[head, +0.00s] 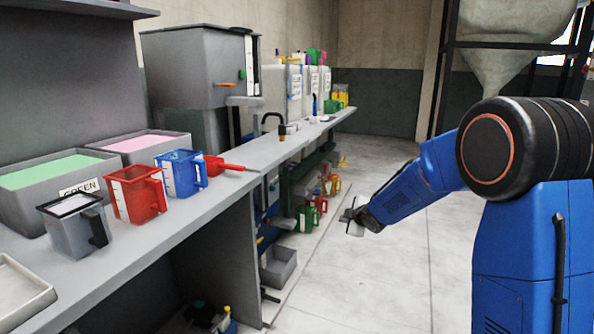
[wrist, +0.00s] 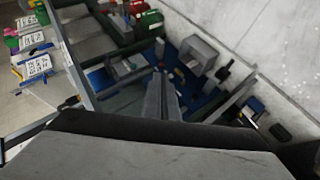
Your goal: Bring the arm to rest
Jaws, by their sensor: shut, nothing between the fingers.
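My gripper (head: 353,217) is at the end of my blue arm in the head view, held out over the floor to the right of the bench. It is empty and clear of the bench. In the wrist view my gripper's fingers (wrist: 162,97) are together with nothing between them. Behind them the wrist view shows the shelves under the bench, tilted in the picture.
A long grey bench (head: 232,197) runs along the left. On it stand a grey jug (head: 72,230), a red jug (head: 137,195), a blue jug (head: 181,173) and a red scoop (head: 225,165). A grey bin (head: 278,268) is below. The floor (head: 385,270) beside the bench is clear.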

